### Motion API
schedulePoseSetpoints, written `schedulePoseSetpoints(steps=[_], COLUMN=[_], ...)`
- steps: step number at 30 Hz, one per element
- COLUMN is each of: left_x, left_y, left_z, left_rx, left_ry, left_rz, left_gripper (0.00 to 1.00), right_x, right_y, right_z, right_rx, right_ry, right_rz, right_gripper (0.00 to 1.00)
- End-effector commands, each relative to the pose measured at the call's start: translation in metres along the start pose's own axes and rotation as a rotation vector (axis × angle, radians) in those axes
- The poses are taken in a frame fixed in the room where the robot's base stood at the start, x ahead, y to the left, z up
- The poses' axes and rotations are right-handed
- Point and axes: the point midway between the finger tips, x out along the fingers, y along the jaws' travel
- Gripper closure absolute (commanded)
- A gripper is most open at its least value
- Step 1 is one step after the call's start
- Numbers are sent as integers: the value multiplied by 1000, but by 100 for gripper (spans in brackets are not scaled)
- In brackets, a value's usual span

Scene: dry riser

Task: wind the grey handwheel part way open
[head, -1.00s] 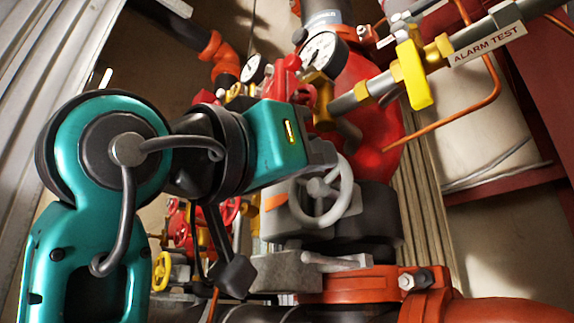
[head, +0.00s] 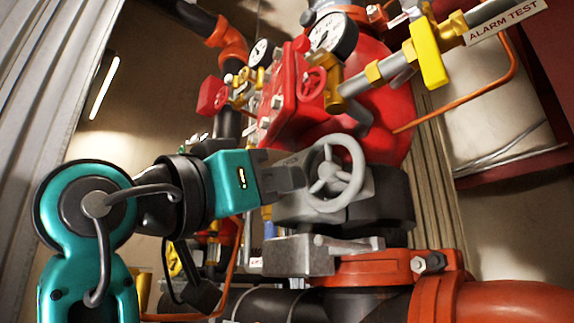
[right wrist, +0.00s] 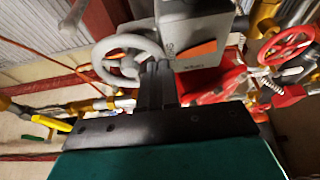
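The grey handwheel (head: 333,172), a round rim with spokes and a hub, sits on the front of a grey gear housing (head: 300,207). My right gripper (head: 299,178) comes in from the left with its fingertips at the left side of the rim. In the right wrist view the handwheel (right wrist: 128,62) is just beyond the gripper (right wrist: 159,68). The two dark fingers are close together, with only a narrow gap, and overlap the rim's edge. I cannot see whether any of the rim is between them. My left gripper is not in view.
A large red valve body (head: 375,115) with a pressure gauge (head: 334,33) stands above the wheel. A small red handwheel (head: 312,83) is up and left. A yellow lever (head: 429,55) is upper right. Orange pipework (head: 490,298) lies below. Corrugated metal lines the left.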

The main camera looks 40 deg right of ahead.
Motion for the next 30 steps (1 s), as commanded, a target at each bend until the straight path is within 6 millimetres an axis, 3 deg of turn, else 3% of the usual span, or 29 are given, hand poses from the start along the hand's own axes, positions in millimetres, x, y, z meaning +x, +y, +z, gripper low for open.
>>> schedulePoseSetpoints(steps=[3,12,20,27,30], left_x=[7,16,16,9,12], left_y=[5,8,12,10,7], left_z=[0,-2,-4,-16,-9], left_rx=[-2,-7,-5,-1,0], left_ry=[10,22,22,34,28], left_rz=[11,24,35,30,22], left_gripper=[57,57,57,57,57], right_x=[-3,-9,-10,-5,-8], right_y=[1,21,45,64,62], right_z=[18,35,35,20,22], right_rx=[-3,2,4,6,2], right_ry=[-12,-12,-10,-3,2], right_rz=[1,3,4,6,4], right_gripper=[100,100,100,100,100])
